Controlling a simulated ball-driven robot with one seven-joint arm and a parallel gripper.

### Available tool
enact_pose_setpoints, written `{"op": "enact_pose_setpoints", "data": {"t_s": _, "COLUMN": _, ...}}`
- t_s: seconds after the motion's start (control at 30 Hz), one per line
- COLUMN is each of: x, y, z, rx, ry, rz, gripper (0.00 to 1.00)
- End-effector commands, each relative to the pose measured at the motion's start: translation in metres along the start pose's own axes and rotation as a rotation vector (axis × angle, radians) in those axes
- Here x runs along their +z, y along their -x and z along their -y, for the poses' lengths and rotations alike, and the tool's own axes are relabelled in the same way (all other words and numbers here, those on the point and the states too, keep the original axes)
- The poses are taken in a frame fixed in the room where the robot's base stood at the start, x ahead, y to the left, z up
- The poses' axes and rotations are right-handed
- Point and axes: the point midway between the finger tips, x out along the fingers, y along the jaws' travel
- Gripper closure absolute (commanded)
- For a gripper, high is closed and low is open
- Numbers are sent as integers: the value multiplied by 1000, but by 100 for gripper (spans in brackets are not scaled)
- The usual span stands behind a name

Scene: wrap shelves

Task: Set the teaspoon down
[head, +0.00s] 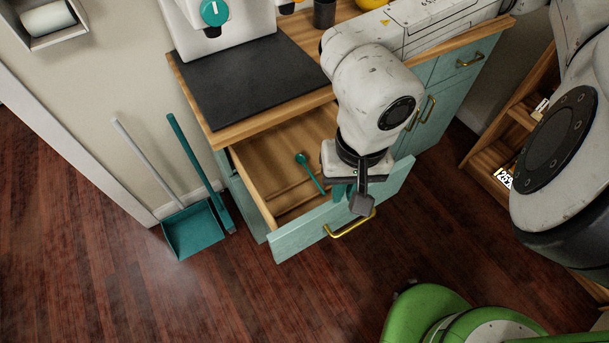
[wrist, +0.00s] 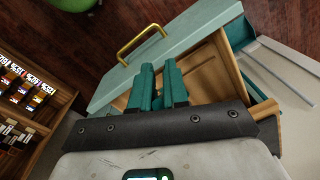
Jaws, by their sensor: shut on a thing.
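The teal teaspoon (head: 312,173) shows in the head view over the open wooden drawer (head: 262,155), its bowl toward the back left. Its handle slants down to the right toward my gripper (head: 347,194), which is at the right part of the drawer near its front panel. My gripper is shut on the teaspoon; the grip on the handle is not clearly visible. In the wrist view, the teal fingers of my gripper (wrist: 160,82) are close together over the drawer. The teaspoon cannot be made out there. Whether it touches the drawer floor I cannot tell.
The teal drawer front (head: 300,228) has a brass handle (head: 350,224). A dark mat (head: 250,80) lies on the counter above. A teal dustpan (head: 193,230) and brush lean at the left wall. A wooden shelf (head: 490,160) stands at the right.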

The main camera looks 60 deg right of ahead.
Motion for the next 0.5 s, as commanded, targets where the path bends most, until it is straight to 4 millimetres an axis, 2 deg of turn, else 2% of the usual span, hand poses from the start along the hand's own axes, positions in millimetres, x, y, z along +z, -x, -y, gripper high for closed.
{"op": "enact_pose_setpoints", "data": {"t_s": 0.07, "x": 1, "y": -3, "z": -1, "rx": -1, "ry": -15, "rz": -1, "gripper": 100}}
{"op": "enact_pose_setpoints", "data": {"t_s": 0.17, "x": -6, "y": -11, "z": 9, "rx": -3, "ry": -19, "rz": -1, "gripper": 100}}
{"op": "enact_pose_setpoints", "data": {"t_s": 0.27, "x": -18, "y": -15, "z": 27, "rx": -3, "ry": -18, "rz": 2, "gripper": 100}}
{"op": "enact_pose_setpoints", "data": {"t_s": 0.5, "x": -48, "y": -42, "z": 70, "rx": -2, "ry": -19, "rz": 3, "gripper": 100}}
